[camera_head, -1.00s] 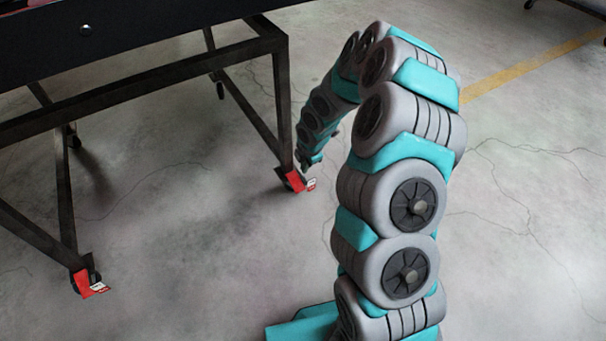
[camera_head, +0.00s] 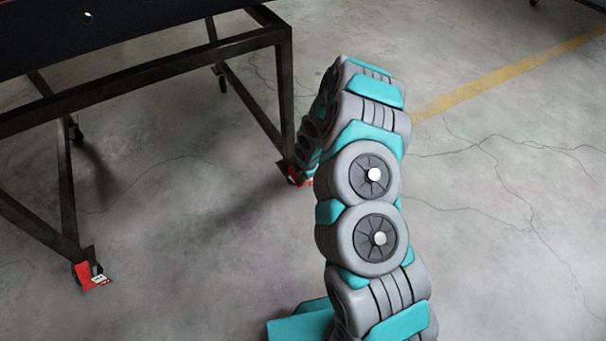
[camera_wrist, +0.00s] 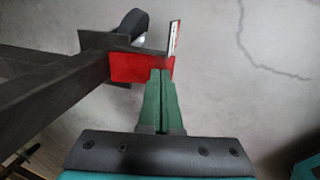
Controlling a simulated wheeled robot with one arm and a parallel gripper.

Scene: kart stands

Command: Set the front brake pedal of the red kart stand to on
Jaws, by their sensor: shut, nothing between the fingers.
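A red brake pedal (camera_wrist: 140,68) sits at the foot of a dark stand leg in the wrist view, with a white-marked tab (camera_wrist: 174,38) rising at its right end. A dark caster wheel (camera_wrist: 130,24) is behind it. My gripper (camera_wrist: 161,72) is shut and empty, its green fingertips over the lower right of the red face; I cannot tell whether they touch. In the head view this pedal (camera_head: 294,176) is partly covered by my arm, and my fingers are hidden. A second red pedal (camera_head: 86,276) with a white-marked tab is at the nearer left leg.
The dark stand frame (camera_head: 150,78) fills the upper left, with legs and braces close to my arm. Another caster (camera_head: 76,133) is at a back leg. The concrete floor (camera_head: 500,220) to the right is clear, crossed by a yellow line (camera_head: 500,80).

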